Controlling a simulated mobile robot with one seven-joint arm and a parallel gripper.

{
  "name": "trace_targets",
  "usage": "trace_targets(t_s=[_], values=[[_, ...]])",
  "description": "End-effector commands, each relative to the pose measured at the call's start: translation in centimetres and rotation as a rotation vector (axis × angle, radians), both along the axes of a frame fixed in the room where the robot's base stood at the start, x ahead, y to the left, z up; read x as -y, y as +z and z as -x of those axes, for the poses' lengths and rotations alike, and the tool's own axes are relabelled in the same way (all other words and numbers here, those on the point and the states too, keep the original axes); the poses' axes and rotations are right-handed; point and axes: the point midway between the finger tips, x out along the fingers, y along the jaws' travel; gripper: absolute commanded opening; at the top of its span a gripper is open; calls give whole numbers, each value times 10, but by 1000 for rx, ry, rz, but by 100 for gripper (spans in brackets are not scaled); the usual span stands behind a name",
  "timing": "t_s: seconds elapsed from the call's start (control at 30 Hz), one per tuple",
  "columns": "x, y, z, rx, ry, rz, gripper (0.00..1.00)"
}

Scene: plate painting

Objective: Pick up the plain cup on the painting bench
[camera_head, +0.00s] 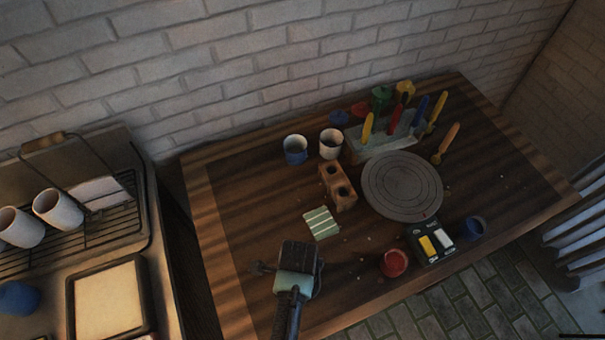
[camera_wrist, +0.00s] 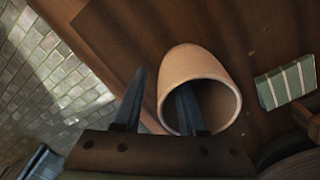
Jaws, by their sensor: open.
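The plain cup (camera_wrist: 192,66) is a smooth beige cup, large in the wrist view, with its mouth toward the lower right. My gripper (camera_wrist: 161,82) is open around the cup's near wall. One finger is inside the mouth and the other is outside on the left. I cannot tell whether either finger touches the cup. In the head view my gripper (camera_head: 300,256) is over the front left of the painting bench (camera_head: 228,262) and hides this cup.
A striped tile (camera_head: 321,223) lies close by, with a holed brick (camera_head: 338,187) behind it. A turntable (camera_head: 402,186), red pot (camera_head: 394,263) and paint box (camera_head: 431,242) stand to the right. A blue cup (camera_head: 295,149) and pale cup (camera_head: 331,143) stand farther back. The bench's left side is clear.

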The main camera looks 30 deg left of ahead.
Motion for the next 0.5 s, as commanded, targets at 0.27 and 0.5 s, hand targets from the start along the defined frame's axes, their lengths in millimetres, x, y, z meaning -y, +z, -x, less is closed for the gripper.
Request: trace_targets(t_s=[0.27,0.5], values=[[0,1,0,1,0,0,10],[0,1,0,1,0,0,0]])
